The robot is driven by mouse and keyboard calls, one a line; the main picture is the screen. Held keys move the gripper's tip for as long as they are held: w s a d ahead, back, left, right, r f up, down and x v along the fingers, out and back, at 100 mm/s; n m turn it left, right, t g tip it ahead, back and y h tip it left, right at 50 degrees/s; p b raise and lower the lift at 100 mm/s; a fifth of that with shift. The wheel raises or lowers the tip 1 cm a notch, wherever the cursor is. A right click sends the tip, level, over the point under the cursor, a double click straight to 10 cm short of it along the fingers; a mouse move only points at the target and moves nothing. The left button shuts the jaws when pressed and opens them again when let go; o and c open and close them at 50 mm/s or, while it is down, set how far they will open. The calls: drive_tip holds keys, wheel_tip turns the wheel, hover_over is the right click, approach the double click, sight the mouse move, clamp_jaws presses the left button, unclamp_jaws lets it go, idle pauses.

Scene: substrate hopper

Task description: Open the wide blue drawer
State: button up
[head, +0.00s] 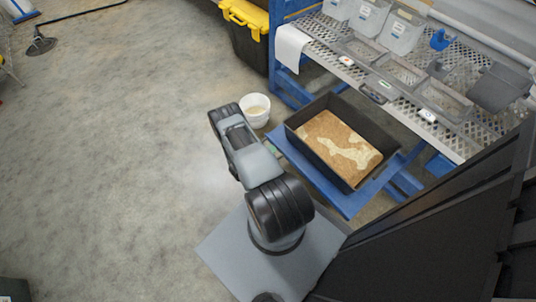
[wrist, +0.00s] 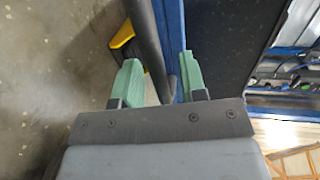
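In the wrist view, my gripper (wrist: 160,82) has two green fingers that stand apart. A dark round bar (wrist: 145,35) runs down between them, close to the left finger, with a gap to the right finger. A blue strip (wrist: 172,18) lies just right of the bar; I cannot tell whether it is the wide blue drawer's front. In the head view, a flat blue surface (head: 345,208) sits under a black tray; I cannot tell whether it belongs to the drawer.
The black tray (head: 309,153) holds a brown block. A white bucket (head: 255,118) stands on the floor near my arm. A perforated shelf (head: 330,50) carries grey bins at the upper right. A black tote with a yellow lid (head: 248,40) stands behind. The floor at left is mostly clear.

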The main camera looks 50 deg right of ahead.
drive_tip(key=p+v, duration=0.2)
drive_tip(key=v, duration=1.1)
drive_tip(key=shift+a+p, duration=0.3)
drive_tip(key=shift+a, duration=0.05)
drive_tip(key=shift+r, duration=0.1)
drive_tip(key=w+a+r+m+g+y+p, duration=0.15)
drive_tip(key=r+m+p, duration=0.4)
drive_tip(key=r, duration=0.85)
drive_tip(key=w+a+r+m+y+p, duration=0.25)
drive_tip(key=r+m+p, duration=0.35)
drive_tip(key=r, duration=0.8)
drive_tip(key=w+a+r+m+g+y+p, duration=0.1)
drive_tip(key=w+r+m+y+p, duration=0.2)
drive_tip(key=r+m, duration=0.8)
drive_tip(key=s+a+r+m+t+y+p, duration=0.2)
drive_tip(key=s+a+r+m+y+p, duration=0.1)
drive_tip(key=r, duration=0.9)
drive_tip(key=s+a+r+m+t+y+p, duration=0.2)
drive_tip(key=r+p, duration=0.6)
drive_tip(key=r, duration=0.5)
drive_tip(key=s+a+r+m+t+y+p, duration=0.3)
drive_tip(key=s+a+r+m+t+p, duration=0.1)
drive_tip(key=r, duration=0.9)
drive_tip(key=s+a+m+p, duration=0.1)
drive_tip(key=s+m, duration=0.1)
drive_tip(key=shift+s+r+m+y, duration=0.25)
drive_tip(key=shift+s+m+y, duration=0.05)
drive_tip(key=shift+m, duration=0.05)
drive_tip(key=shift+t, duration=0.25)
